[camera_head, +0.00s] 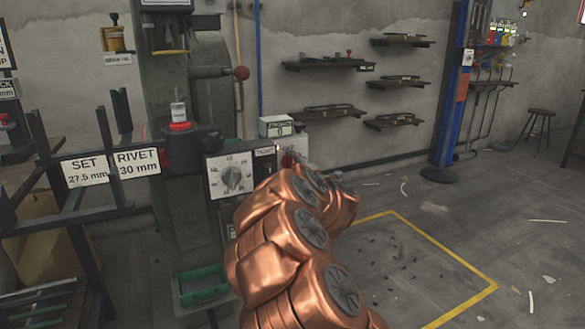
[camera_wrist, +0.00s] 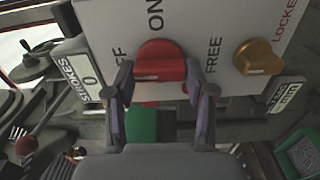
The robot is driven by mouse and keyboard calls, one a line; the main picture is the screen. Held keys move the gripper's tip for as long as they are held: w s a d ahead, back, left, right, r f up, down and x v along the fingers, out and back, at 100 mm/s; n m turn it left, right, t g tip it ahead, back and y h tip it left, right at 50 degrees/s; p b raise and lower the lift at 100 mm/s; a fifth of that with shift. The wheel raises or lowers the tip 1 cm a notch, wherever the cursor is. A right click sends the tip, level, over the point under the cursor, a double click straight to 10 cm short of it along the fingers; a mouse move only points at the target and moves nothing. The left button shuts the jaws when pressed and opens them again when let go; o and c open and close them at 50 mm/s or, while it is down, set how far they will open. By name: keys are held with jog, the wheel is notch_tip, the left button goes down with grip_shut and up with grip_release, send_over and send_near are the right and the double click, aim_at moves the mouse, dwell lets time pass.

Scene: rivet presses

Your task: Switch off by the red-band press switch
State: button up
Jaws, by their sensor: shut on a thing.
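The red switch knob (camera_wrist: 162,66) sits on a white panel (camera_wrist: 205,22) in the wrist view. ON is printed above it in the picture and OFF to its left, partly covered by a finger. My gripper (camera_wrist: 160,80) is shut on the knob, one finger on each side. A pale mark shows low on the knob, but its exact setting is hard to tell. In the head view the press (camera_head: 178,60) has a red band (camera_head: 180,127).
A gold knob (camera_wrist: 258,57) beside FREE and LOCKED is close to the right finger. A strokes counter (camera_wrist: 90,80) reads 0 at the left. A dial box (camera_head: 231,178) stands left of my arm, and a green tray (camera_head: 203,285) is below.

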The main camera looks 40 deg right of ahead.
jog(key=shift+n, duration=0.4)
jog(key=o, duration=1.2)
jog(key=shift+c, duration=0.2)
jog(key=v, duration=1.2)
